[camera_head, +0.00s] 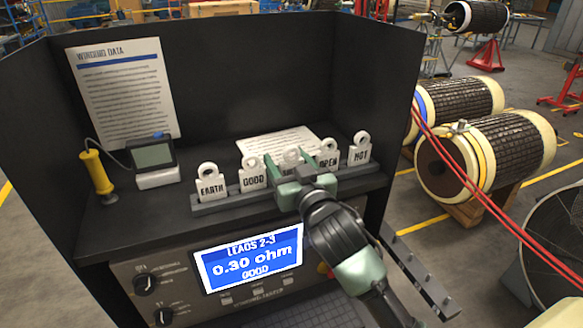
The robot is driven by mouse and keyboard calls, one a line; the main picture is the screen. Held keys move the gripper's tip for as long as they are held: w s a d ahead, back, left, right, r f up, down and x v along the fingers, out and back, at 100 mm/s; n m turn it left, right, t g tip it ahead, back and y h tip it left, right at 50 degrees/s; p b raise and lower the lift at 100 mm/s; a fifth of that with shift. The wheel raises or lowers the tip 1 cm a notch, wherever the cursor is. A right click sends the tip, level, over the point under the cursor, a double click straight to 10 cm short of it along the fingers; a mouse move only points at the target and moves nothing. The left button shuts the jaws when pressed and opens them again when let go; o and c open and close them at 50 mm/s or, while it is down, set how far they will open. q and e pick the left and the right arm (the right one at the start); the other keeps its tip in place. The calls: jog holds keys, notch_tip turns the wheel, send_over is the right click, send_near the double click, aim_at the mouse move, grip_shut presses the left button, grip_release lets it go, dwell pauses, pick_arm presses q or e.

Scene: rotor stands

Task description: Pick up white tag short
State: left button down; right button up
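A row of white tags stands in a grey rack (225,203) on the bench. From left they read EARTH (210,184), GOOD (252,175), then a middle tag (291,156) with its label hidden by my gripper, then OPEN (328,156) and HOT (359,151). No readable SHORT label shows. My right gripper (290,162) is at the middle tag, its green fingers spread to either side of the tag's top. It looks open; contact with the tag cannot be told. My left gripper is out of view.
Dark panels (230,70) enclose the bench at the back and sides. A yellow-handled probe (97,172) and small meter (153,158) stand left of the rack. A lit screen (248,258) reads LEADS 2-3, 0.30 ohm, GOOD. Rotors (485,155) lie at right, past red cables (480,195).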

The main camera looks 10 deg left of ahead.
jog(key=c, duration=0.5)
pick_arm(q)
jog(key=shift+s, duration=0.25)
pick_arm(e)
jog(key=shift+c, duration=0.4)
